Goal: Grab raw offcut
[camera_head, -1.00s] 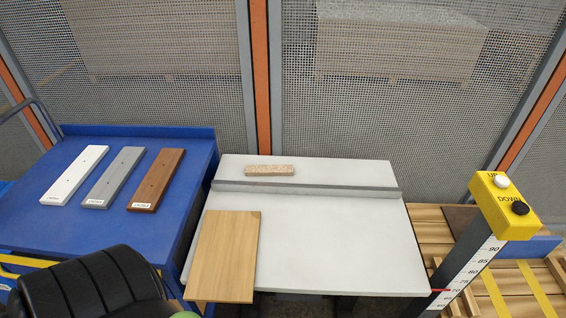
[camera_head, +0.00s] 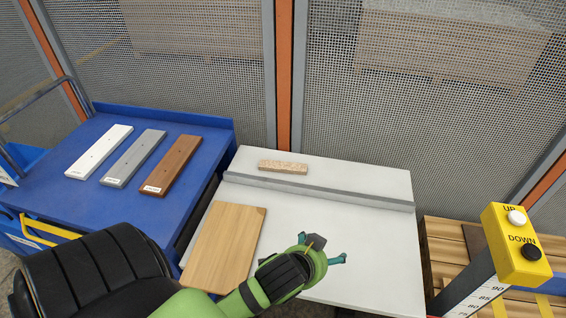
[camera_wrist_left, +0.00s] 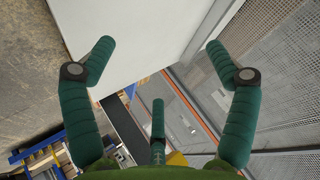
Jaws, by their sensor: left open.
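The raw offcut (camera_head: 283,167), a short speckled tan chipboard piece, lies at the back of the white table (camera_head: 370,240), behind a grey raised strip (camera_head: 320,190). My left gripper (camera_head: 327,252) is over the front middle of the table, right of a wooden board and well in front of the offcut. It is open and empty. In the left wrist view its green fingers (camera_wrist_left: 158,58) are spread, with the white table edge beyond them; the offcut does not show there. My right gripper is not in view.
A light wooden board (camera_head: 222,245) lies at the table's front left. A blue cart (camera_head: 95,210) at left carries white (camera_head: 99,151), grey (camera_head: 134,157) and brown (camera_head: 171,165) boards. A yellow UP/DOWN button box (camera_head: 516,245) stands at right. A mesh fence closes the back.

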